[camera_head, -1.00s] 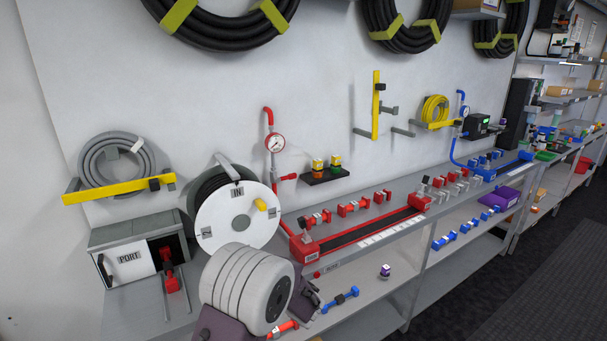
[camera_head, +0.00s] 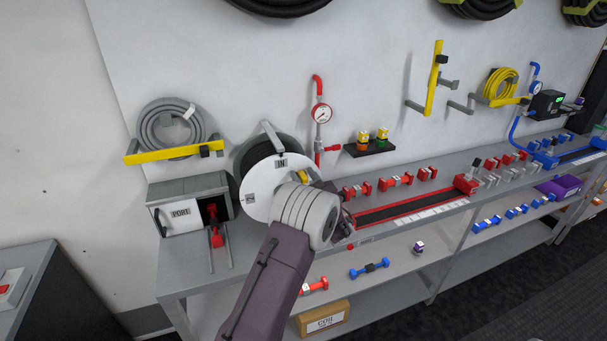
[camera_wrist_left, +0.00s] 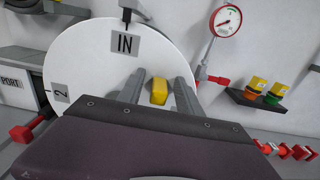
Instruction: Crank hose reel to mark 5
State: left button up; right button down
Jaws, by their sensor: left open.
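The hose reel's white disc (camera_head: 262,189) stands at the left of the bench, with black hose behind it. In the left wrist view the disc (camera_wrist_left: 85,62) shows an "IN" label (camera_wrist_left: 124,43) at the top, below a dark bracket tip, and a "2" label (camera_wrist_left: 61,93) at the left. Mark 5 is not visible. The yellow crank knob (camera_wrist_left: 159,91) sits right of the disc's middle; its top also shows in the head view (camera_head: 302,176). My left gripper (camera_wrist_left: 158,93) is open, its grey fingers either side of the knob. Contact cannot be told. My right gripper is out of view.
A grey "PORT" box (camera_head: 187,190) with a red fitting stands left of the reel. A red pipe with a gauge (camera_head: 321,113) rises behind it on the right. A red-edged track (camera_head: 400,210) and red fittings are close by on the right.

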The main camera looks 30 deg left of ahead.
pick_arm(q)
grip_shut()
dwell(1.4)
